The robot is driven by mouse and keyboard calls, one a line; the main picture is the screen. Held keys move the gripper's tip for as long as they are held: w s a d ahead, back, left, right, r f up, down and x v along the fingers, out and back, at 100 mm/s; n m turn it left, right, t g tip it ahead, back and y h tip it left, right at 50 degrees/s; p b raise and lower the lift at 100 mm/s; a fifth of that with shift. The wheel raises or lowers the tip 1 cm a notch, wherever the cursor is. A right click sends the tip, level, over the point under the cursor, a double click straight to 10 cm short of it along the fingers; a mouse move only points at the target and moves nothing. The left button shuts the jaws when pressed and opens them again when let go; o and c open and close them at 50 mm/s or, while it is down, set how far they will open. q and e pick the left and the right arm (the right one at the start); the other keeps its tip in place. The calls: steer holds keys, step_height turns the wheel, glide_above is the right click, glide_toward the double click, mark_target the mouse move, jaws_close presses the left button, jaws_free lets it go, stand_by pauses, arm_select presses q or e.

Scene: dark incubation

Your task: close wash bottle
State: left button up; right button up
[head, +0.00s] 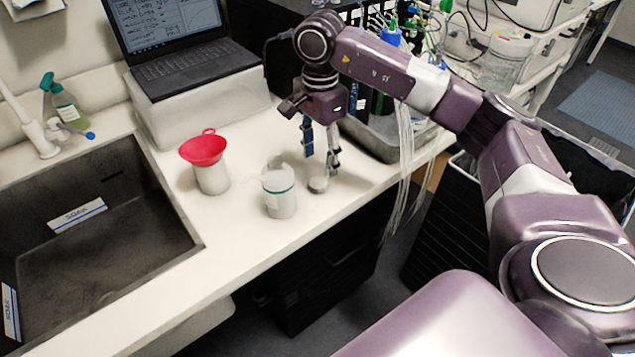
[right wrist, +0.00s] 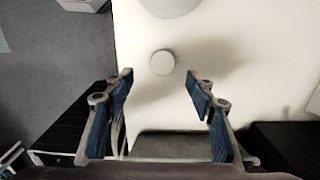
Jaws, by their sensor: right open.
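A small round pale cap (head: 318,184) lies on the white counter. It also shows in the right wrist view (right wrist: 162,62), just beyond and between my right fingertips. My right gripper (head: 320,165) is open and empty above it, pointing down; its blue-padded fingers are spread in the right wrist view (right wrist: 159,77). A white bottle (head: 211,179) stands upright with a red funnel (head: 203,149) on its top. A white container with a teal band (head: 280,200) stands left of the cap; its top is unclear. I cannot tell for sure which is the wash bottle. My left gripper is out of view.
A dark sink (head: 110,240) is set in the counter at left. A laptop (head: 185,55) sits on a white box (head: 205,108) behind. A metal tray (head: 385,142) is behind the gripper. A green-topped spray bottle (head: 66,104) stands by the sink. The counter's front edge is close.

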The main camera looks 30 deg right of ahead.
mark_target(317, 183)
step_height(317, 183, down, 2)
steer(key=shift+w+f, duration=0.1)
steer(key=shift+w, duration=0.05)
steer(key=shift+f+p, duration=0.1)
steer(key=shift+p, duration=0.25)
step_height(317, 183, down, 4)
steer(key=shift+a+r+p, duration=0.15)
steer(key=shift+p, duration=0.65)
steer(key=shift+w+f, duration=0.1)
steer(key=shift+f, duration=0.45)
steer(key=shift+c, duration=0.2)
steer(key=c, duration=0.8)
